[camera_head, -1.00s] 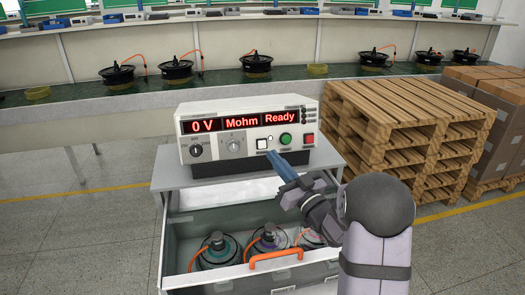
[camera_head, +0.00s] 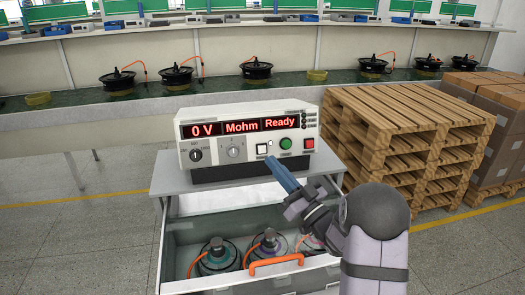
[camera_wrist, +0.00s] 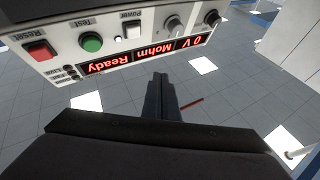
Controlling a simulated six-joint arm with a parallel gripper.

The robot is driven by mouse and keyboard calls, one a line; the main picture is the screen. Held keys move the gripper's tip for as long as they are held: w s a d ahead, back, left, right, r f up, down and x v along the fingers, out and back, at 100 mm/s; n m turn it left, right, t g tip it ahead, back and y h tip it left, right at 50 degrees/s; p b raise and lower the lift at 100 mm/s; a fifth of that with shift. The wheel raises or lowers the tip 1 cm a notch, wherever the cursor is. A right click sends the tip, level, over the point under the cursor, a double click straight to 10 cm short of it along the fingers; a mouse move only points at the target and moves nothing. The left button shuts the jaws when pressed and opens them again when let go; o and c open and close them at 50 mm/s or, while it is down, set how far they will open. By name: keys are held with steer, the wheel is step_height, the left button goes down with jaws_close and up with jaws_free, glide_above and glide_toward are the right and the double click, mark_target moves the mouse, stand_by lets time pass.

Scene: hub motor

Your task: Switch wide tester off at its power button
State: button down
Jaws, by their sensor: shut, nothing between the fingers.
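The wide tester (camera_head: 215,170) is a white box on a grey stand. Its red display (camera_head: 240,127) is lit and reads 0 V, Mohm, Ready. The white square power button (camera_head: 262,149) is on the front panel, left of the green Test button (camera_head: 286,143). A small white light glows beside it. In the wrist view the power button (camera_wrist: 134,31) appears upside down, with its label. My gripper (camera_head: 269,159) is shut and empty, its blue fingertips just below the power button in the picture. In the wrist view the fingers (camera_wrist: 160,78) appear apart from the panel.
The red Reset button (camera_head: 309,144) is at the panel's right, the knobs (camera_head: 233,152) at its left. Below, an open drawer (camera_head: 172,262) with an orange handle (camera_head: 276,262) holds hub motors (camera_head: 216,262). Wooden pallets (camera_head: 400,130) stand at the right.

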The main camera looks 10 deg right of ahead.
steer(key=w+f+b, duration=0.1)
steer(key=w+f, duration=0.1)
steer(key=w, duration=0.5)
steer(key=shift+w+b, duration=0.4)
steer(key=shift+w+f+b, duration=0.2)
steer(key=shift+w+b, duration=0.5)
steer(key=shift+w, duration=0.15)
stand_by(2.6)
steer(key=shift+s, duration=0.1)
stand_by(0.4)
steer(key=shift+s+r, duration=0.2)
steer(key=shift+s, duration=0.55)
steer(key=shift+s, duration=0.15)
steer(key=shift+s+r, duration=0.2)
steer(key=shift+s, duration=0.55)
steer(key=shift+s+r, duration=0.2)
steer(key=shift+s, duration=0.6)
steer(key=shift+s+r, duration=0.2)
steer(key=shift+s, duration=0.55)
steer(key=shift+p, duration=0.3)
steer(key=s+r, duration=0.1)
steer(key=s, duration=0.5)
steer(key=shift+s+r, duration=0.35)
steer(key=shift+s, duration=0.05)
